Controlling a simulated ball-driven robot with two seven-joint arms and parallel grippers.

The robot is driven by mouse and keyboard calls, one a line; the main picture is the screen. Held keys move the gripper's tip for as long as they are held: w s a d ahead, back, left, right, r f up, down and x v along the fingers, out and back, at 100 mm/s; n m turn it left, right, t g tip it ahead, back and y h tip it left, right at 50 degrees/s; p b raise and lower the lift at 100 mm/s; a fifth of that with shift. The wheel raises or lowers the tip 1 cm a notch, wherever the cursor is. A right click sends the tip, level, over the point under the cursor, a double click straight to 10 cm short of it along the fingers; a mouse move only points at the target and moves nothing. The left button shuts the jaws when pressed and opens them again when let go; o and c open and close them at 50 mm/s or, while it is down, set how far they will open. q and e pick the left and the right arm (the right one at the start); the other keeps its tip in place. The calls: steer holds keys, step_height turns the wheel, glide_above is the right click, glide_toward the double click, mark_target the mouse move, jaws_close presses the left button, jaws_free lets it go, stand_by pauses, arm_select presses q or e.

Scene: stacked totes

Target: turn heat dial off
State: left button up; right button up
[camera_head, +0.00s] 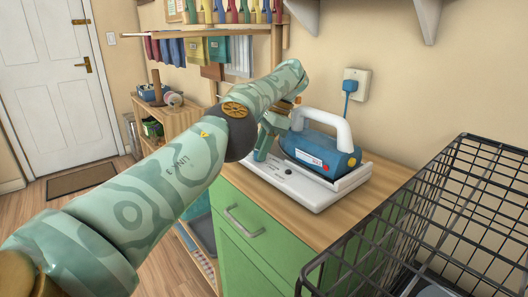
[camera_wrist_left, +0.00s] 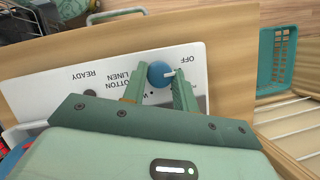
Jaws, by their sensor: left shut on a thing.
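The heat dial (camera_wrist_left: 160,74) is a small round blue knob with a white mark, on the white base (camera_head: 305,190) of a blue ironing unit with a white handle (camera_head: 326,154). In the left wrist view the lettering is upside down: OFF at the dial's upper right, LINEN and another word at its left, READY farther left. The white mark points right, near the OFF lettering. My left gripper (camera_wrist_left: 160,84) is shut on the dial, one finger on each side. In the head view its fingers (camera_head: 262,154) reach down to the base's left end, and the dial is hidden.
The unit stands on a wooden top over a green cabinet (camera_head: 240,245). A black wire basket (camera_head: 455,215) is close at the right. A blue plug (camera_head: 350,86) sits in the wall socket behind. A teal basket (camera_wrist_left: 277,60) shows right in the left wrist view.

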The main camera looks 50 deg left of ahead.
arm_select(q)
steer(key=o, duration=1)
steer(key=shift+f, duration=0.1)
steer(key=shift+c, duration=0.2)
arm_select(e)
steer(key=shift+s+a+r, duration=0.15)
steer(key=shift+s+a, duration=0.05)
steer(key=shift+s, duration=0.4)
